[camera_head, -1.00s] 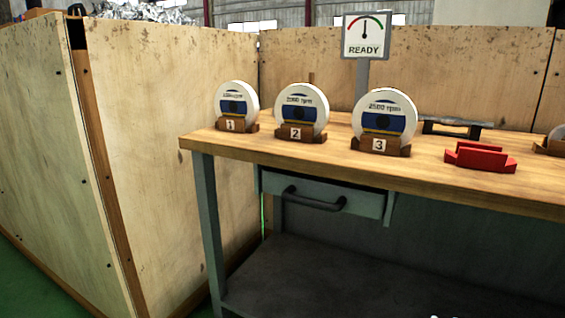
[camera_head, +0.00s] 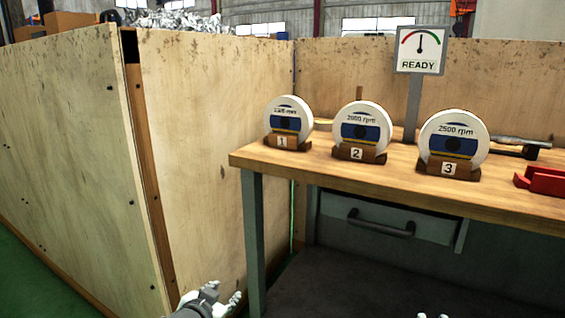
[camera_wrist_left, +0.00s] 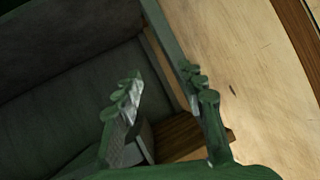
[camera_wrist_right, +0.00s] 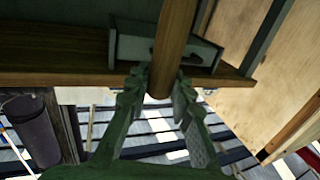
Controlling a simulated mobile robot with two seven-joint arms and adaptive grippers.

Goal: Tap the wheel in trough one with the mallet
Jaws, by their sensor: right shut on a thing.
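The wheel in trough one (camera_head: 289,112) is a white disc with a blue label, standing upright at the bench's left end. Its brown wooden trough (camera_head: 270,141) bears the number 1. My left gripper (camera_head: 222,294) is low in front of the bench, left of its leg; the left wrist view (camera_wrist_left: 165,95) shows its fingers apart and empty. My right gripper (camera_wrist_right: 158,86) is shut on a round wooden handle, apparently the mallet's (camera_wrist_right: 176,40). The mallet's head is out of view. In the head view only pale tips of my right gripper (camera_head: 433,315) show at the bottom edge.
Wheels two (camera_head: 362,122) and three (camera_head: 453,133) stand to the right in numbered troughs. A READY gauge sign (camera_head: 420,52) rises behind them. A red holder (camera_head: 545,181) and a dark tool (camera_head: 522,146) lie further right. Plywood walls (camera_head: 215,150) enclose the left and back.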

